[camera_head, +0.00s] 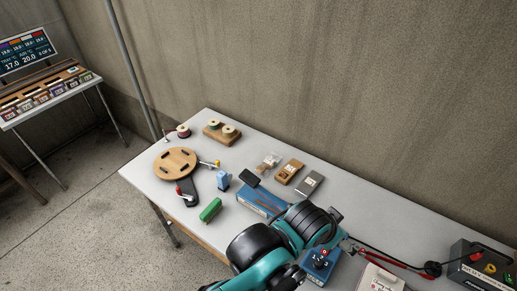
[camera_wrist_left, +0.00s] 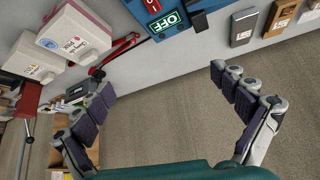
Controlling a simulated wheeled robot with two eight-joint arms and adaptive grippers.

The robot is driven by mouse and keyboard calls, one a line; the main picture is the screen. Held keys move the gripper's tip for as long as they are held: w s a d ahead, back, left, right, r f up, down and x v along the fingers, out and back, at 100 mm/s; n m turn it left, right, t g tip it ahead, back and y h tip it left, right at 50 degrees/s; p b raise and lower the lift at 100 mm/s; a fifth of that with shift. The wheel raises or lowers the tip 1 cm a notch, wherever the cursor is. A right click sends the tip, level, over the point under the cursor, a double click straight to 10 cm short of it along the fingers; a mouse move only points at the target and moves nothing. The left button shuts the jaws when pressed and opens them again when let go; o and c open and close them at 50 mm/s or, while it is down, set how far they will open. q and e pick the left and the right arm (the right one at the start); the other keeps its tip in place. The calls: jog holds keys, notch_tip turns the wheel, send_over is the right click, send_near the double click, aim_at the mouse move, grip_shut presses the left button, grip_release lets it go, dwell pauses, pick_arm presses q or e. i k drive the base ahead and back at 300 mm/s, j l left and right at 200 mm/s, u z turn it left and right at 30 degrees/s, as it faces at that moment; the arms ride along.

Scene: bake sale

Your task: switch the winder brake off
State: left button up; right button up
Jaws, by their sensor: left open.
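A blue switch box (camera_head: 320,264) stands on the table beside my left arm, with small dark and red controls on top. In the left wrist view, a blue box (camera_wrist_left: 188,34) at the top edge carries a red part marked I and a green plate reading OFF (camera_wrist_left: 167,21); its upper part is cut off. I cannot tell what the brake lever position is. My left gripper (camera_wrist_left: 162,81) is open and empty, its fingers wide apart, below the box in that view and apart from it. In the head view its fingers are largely hidden by my arm. My right gripper is not in view.
A winder with a round wooden disc (camera_head: 175,163) stands at the table's far left. A white box (camera_wrist_left: 75,42) and red-handled pliers (camera_wrist_left: 122,47) lie beside the blue box. A grey block (camera_wrist_left: 244,27) and a tan block (camera_wrist_left: 283,14) lie on its other side.

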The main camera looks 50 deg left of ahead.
aim_at(210, 165)
jog(key=u, duration=2.35)
jog(key=i+j+u, duration=0.25)
jog(key=j+u, duration=0.25)
jog(key=j, duration=0.2)
